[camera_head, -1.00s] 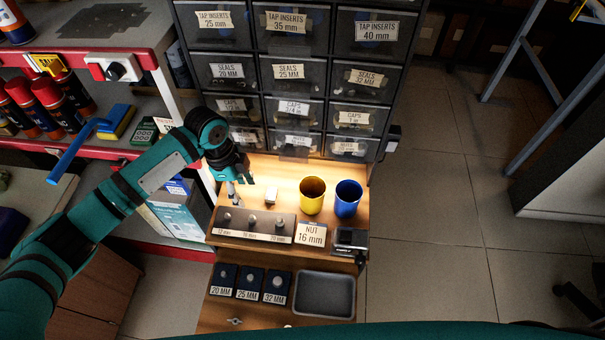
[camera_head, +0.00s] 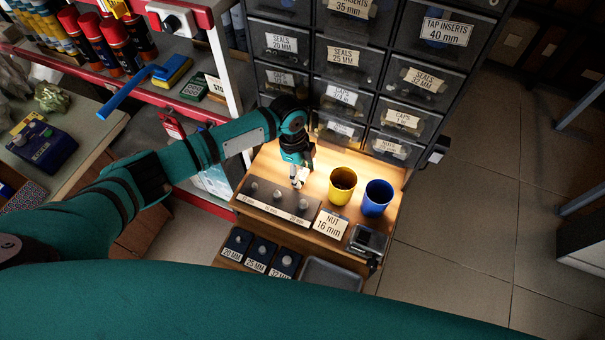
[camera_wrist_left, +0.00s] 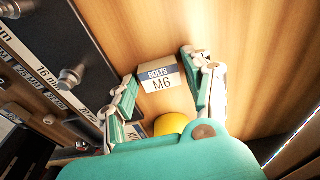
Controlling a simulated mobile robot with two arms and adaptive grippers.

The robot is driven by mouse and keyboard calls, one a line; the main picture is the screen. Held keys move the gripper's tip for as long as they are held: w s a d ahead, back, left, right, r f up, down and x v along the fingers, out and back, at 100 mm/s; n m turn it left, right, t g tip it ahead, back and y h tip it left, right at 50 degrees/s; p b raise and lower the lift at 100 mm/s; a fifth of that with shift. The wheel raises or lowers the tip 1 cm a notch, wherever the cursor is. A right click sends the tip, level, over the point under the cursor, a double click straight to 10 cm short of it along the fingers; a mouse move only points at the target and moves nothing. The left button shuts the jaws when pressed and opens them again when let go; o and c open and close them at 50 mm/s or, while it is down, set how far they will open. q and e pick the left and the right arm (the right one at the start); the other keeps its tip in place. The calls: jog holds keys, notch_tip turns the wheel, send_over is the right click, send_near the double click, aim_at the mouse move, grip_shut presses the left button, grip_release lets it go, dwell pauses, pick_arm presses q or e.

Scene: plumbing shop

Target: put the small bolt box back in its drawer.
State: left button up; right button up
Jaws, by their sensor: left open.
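The small bolt box (camera_wrist_left: 163,80), white with a dark blue band and labelled BOLTS M6, rests on the wooden bench top. My left gripper (camera_head: 298,179) points down over the bench, left of the yellow cup. In the left wrist view its fingers are open, one on each side of the box. In the head view the gripper partly covers the box. The drawer cabinet (camera_head: 352,93) stands behind the bench, with labels such as SEALS, CAPS and TAP INSERTS. No drawer label reading BOLTS can be made out. My right gripper is not in view.
A yellow cup (camera_head: 341,187) and a blue cup (camera_head: 376,199) stand right of the gripper. A dark rack with studs (camera_head: 277,202) and a NUT 16 mm card (camera_head: 330,224) lie nearer the front edge. A shelf (camera_head: 180,98) with bottles is at left.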

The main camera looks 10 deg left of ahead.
aim_at(301, 174)
pick_arm(q)
jog(key=shift+c, duration=0.4)
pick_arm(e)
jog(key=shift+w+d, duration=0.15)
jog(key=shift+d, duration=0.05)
pick_arm(q)
jog(key=c, duration=0.7)
jog(key=shift+c, duration=1.1)
jog(key=shift+r, duration=0.1)
jog(key=shift+c, duration=0.2)
jog(key=shift+s+r, duration=0.15)
jog(key=shift+r, duration=0.2)
notch_tip(301, 174, up, 6)
jog(key=shift+f, duration=0.1)
jog(key=s+a, duration=0.2)
jog(key=s, duration=0.7)
jog(key=s+a, duration=0.1)
jog(key=s, duration=0.9)
jog(key=shift+s+a+r+b, duration=0.15)
jog(key=shift+a+r+b, duration=0.1)
jog(key=shift+a+b, duration=0.1)
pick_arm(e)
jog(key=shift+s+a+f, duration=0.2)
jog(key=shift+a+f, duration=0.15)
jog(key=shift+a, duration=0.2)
